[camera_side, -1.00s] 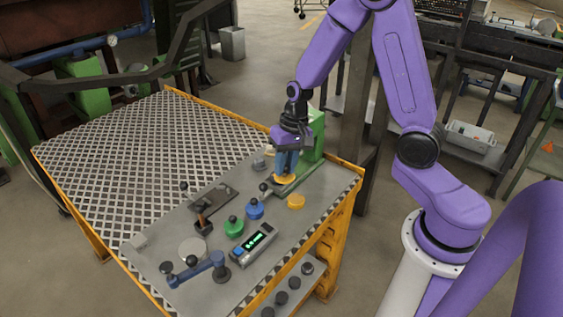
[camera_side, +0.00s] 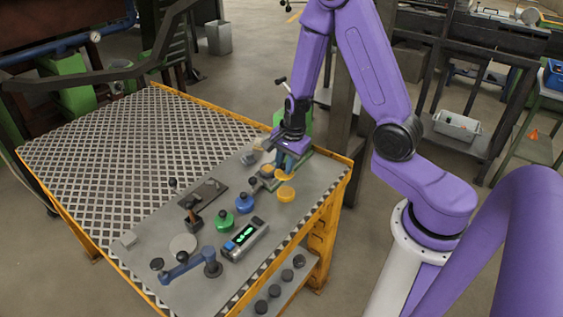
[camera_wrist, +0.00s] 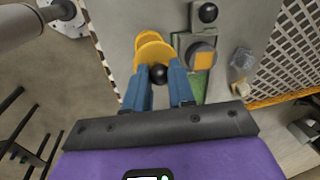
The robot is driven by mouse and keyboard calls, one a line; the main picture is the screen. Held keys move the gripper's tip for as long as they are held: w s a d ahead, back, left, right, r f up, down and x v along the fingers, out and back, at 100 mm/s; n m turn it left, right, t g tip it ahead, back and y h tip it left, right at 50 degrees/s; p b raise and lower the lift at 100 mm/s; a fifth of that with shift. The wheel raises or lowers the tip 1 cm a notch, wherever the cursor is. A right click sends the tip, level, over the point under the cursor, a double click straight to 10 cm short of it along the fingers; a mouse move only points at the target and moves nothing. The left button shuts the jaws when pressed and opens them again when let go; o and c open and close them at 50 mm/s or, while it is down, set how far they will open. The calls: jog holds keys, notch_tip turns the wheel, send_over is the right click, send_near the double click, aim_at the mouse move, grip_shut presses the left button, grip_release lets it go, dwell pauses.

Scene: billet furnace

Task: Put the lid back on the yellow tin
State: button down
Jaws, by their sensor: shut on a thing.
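My gripper (camera_side: 287,163) is shut on the black knob (camera_wrist: 158,74) of the yellow lid. In the wrist view its blue fingers stand on either side of the knob. The lid (camera_wrist: 154,55) shows just beyond the knob, partly overlapping the yellow tin (camera_wrist: 147,36) behind it. In the side view the yellow tin (camera_side: 286,195) sits on the grey bench top near the right edge. The lid (camera_side: 285,177) is held just behind it in the picture, partly hidden by the fingers. I cannot tell whether lid and tin touch.
A blue tin (camera_side: 245,204) and a green tin (camera_side: 223,220), both with black knobs, stand to the left. A device with a lit display (camera_side: 244,239) lies in front. A green fixture (camera_side: 304,124) stands behind my gripper. A blue lever (camera_side: 186,269) is at the near end.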

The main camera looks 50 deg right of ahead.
jog(key=m, duration=0.1)
jog(key=d+f+m, duration=0.1)
jog(key=m, duration=0.1)
jog(key=shift+s, duration=0.1)
jog(key=shift+f, duration=3.1)
jog(key=shift+f, duration=0.15)
jog(key=shift+c, duration=2)
grip_release()
jog(key=shift+r, duration=3.5)
